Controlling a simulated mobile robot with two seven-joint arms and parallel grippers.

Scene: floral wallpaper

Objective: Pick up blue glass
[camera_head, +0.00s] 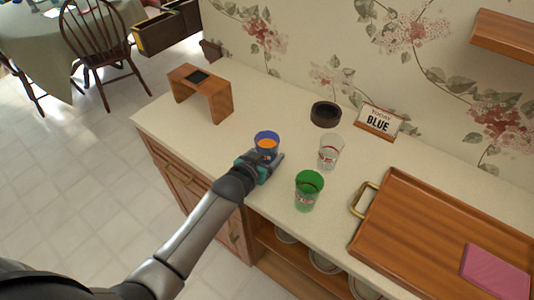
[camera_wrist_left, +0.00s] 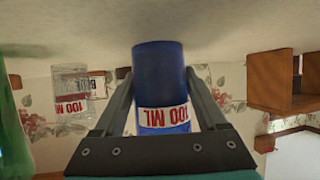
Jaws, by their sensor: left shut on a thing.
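The blue glass (camera_head: 266,137) stands upright over the counter's front left part, with something orange showing inside it. My left gripper (camera_head: 264,158) reaches it from the front and is shut on it. In the left wrist view, which is upside down, the blue glass (camera_wrist_left: 158,75) sits between the two fingers (camera_wrist_left: 158,95), its "100 ML" label showing. I cannot tell whether its base touches the counter. My right gripper is not in view.
A clear glass (camera_head: 330,150) and a green glass (camera_head: 309,190) stand to the right. Behind are a dark round dish (camera_head: 325,113) and a "TODAY BLUE" sign (camera_head: 379,122). A wooden stand (camera_head: 201,92) is back left; a wooden tray (camera_head: 420,222) fills the right.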

